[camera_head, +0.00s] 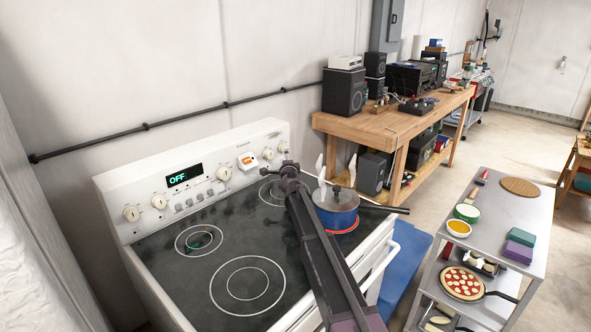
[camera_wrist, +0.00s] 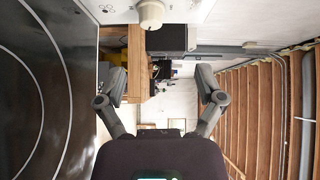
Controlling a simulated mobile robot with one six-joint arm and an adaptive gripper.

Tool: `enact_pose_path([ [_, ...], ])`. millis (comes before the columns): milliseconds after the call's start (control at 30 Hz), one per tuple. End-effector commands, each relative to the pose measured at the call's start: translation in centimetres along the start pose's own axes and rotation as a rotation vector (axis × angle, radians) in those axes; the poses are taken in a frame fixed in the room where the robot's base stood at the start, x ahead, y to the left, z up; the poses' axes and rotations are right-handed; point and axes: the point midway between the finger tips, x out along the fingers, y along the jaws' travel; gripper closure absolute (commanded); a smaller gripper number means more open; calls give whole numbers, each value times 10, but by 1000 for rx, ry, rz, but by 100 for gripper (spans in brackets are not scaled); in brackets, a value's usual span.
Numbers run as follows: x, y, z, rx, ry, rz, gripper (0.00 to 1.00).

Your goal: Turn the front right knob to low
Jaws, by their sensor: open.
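The white stove's back panel (camera_head: 205,178) carries several round cream knobs. Two stand at the right end: an inner knob (camera_head: 268,154) and an outer knob (camera_head: 283,147). Their labels and pointer positions are too small to read. My gripper (camera_head: 290,168) is close to the right end of the panel in the head view, in front of and below these knobs. In the wrist view my gripper (camera_wrist: 159,88) has its two fingers wide apart with nothing between them. A cream knob (camera_wrist: 151,14) shows ahead at the top edge, beyond the fingertips and apart from them.
A blue pot (camera_head: 337,211) with a lid sits on the red-glowing front right burner, beside my arm. The black cooktop (camera_head: 205,268) is otherwise clear. A metal cart (camera_head: 510,210) with food stands at right, and a wooden workbench (camera_head: 385,125) behind.

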Motion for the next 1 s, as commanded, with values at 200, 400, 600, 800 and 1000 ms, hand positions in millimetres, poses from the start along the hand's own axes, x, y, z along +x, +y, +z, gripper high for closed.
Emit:
enact_pose_path([
  [200, -26, -20, -4, -95, -86, -13, 13],
  [400, -51, -33, -6, -195, -177, -13, 13],
  [600, -77, -41, -8, -294, -269, 1, 13],
  [800, -105, -44, -11, -389, -355, 28, 13],
  [1000, -132, -45, -15, -476, -435, 66, 13],
])
